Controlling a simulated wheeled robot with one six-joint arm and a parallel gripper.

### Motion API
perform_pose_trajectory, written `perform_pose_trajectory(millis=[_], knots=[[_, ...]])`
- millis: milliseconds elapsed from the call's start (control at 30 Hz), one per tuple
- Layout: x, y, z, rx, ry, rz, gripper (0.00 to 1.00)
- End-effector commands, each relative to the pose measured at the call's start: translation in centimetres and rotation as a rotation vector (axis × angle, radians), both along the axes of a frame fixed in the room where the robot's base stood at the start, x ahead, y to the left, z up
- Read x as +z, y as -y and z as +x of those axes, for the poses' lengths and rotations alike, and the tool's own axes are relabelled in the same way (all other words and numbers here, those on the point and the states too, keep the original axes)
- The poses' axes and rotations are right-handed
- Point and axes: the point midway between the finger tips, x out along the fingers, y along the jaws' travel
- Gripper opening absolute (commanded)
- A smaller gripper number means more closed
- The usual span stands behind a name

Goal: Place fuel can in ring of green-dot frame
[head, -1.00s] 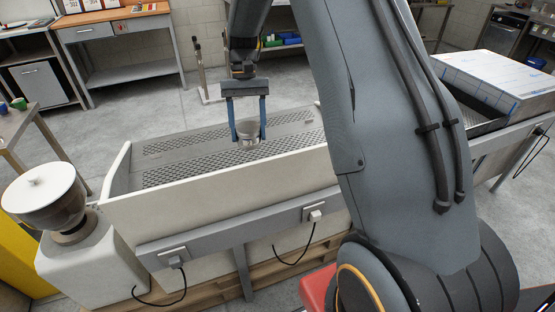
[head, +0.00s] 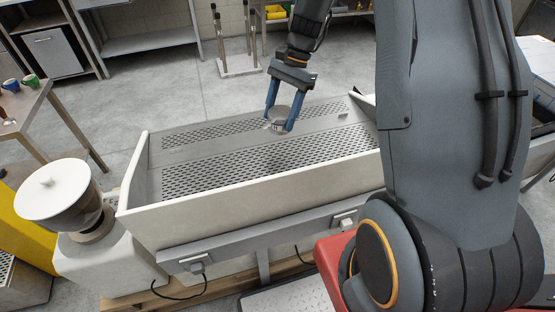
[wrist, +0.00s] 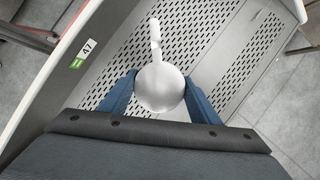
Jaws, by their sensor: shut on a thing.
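My gripper (head: 280,125) is shut on a small round silver-grey thing (head: 279,114) and holds it over the perforated tray. In the wrist view this held thing (wrist: 158,87) is a pale metal round with a narrow handle-like arm pointing away from the gripper. I cannot tell whether it is the fuel can. The gripper's blue fingers (wrist: 158,95) are on both sides of it. I do not make out a green-dot frame or its ring in either view.
The light-walled trough (head: 262,183) has a grey perforated floor, mostly bare. A small grey piece (head: 342,113) lies at its right. A green-and-white label (wrist: 81,54) is on its wall. A hopper machine (head: 58,195) stands left, and a table with mugs (head: 28,117) beyond.

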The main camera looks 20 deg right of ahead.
Motion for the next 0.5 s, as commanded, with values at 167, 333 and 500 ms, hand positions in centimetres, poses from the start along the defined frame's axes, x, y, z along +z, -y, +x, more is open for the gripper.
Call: perform_pose_trajectory(millis=[167,333,500], knots=[[-0.1,2.3,-3.7,-0.479,-0.002,0.0,0.23],[-0.7,3.4,-5.3,-0.693,0.0,0.0,0.23],[-2.7,3.5,-5.6,-0.729,-0.004,0.0,0.23]])
